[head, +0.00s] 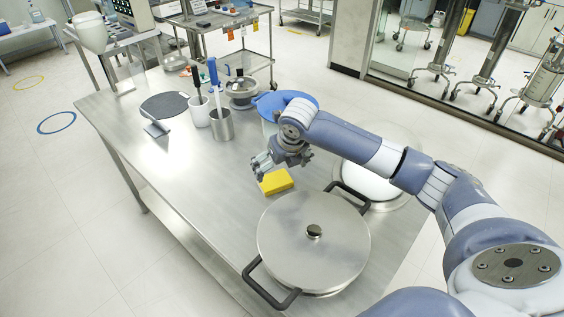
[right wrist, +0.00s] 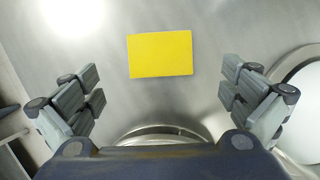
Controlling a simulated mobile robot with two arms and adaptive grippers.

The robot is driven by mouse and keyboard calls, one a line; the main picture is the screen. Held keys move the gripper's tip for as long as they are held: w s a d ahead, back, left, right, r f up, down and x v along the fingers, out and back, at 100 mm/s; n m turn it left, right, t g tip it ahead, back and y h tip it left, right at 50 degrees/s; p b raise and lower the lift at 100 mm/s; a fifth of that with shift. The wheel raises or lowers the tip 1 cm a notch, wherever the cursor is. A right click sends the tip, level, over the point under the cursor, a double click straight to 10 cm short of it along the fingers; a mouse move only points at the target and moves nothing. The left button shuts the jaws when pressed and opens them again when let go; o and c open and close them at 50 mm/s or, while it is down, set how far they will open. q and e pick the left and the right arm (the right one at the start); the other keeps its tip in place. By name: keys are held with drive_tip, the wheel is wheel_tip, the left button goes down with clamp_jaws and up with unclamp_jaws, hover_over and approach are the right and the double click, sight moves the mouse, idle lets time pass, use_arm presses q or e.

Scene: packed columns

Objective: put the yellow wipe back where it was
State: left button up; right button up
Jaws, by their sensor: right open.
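The yellow wipe (head: 276,182) lies flat on the steel table (head: 180,180), between the large lidded pot and the blue-rimmed container. It also shows in the right wrist view (right wrist: 160,54) as a plain yellow rectangle, a little beyond the fingertips. My right gripper (head: 279,160) hangs just behind and above the wipe in the head view. In the right wrist view its two fingers (right wrist: 160,92) are spread wide with nothing between them. My left gripper is in neither view.
A large steel pot (head: 330,250) with black handles stands in front of the wipe. A blue-topped container (head: 268,103), a steel cup (head: 222,128) with a blue-handled tool, a white cup (head: 199,114) and a dark round pad (head: 163,105) stand farther back. The table's left part is clear.

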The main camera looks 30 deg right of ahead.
drive_tip(key=shift+v, duration=2.1)
